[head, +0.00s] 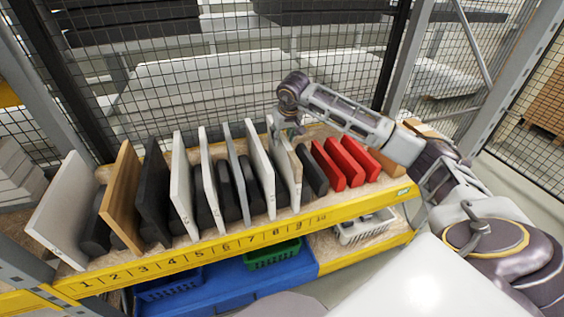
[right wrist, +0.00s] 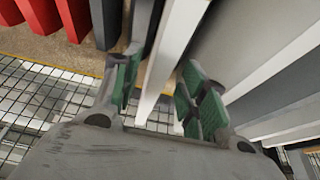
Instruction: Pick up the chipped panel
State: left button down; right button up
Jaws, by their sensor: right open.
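Several upright panels stand in a row on the rack shelf, among them a white panel (head: 291,175) near slot 9. I cannot make out a chip on any panel. The lower part of the panel between the fingers is hidden in the wrist view. My left gripper is out of view.
Another white panel (head: 260,165) and a grey panel (head: 234,160) stand close on the left. A dark block (head: 312,170) and red blocks (head: 328,165) stand on the right. A yellow numbered rail (head: 215,250) edges the shelf. Wire mesh (head: 240,70) stands behind.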

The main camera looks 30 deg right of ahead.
jog(key=shift+x, duration=0.95)
jog(key=shift+w+f, duration=0.1)
jog(key=shift+f, duration=0.25)
jog(key=shift+w+f, duration=0.1)
jog(key=shift+f, duration=0.15)
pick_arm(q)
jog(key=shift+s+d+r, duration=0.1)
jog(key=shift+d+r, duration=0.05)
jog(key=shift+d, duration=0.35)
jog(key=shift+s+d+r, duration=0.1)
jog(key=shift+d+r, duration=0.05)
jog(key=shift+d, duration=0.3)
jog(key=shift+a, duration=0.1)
pick_arm(e)
grip_shut()
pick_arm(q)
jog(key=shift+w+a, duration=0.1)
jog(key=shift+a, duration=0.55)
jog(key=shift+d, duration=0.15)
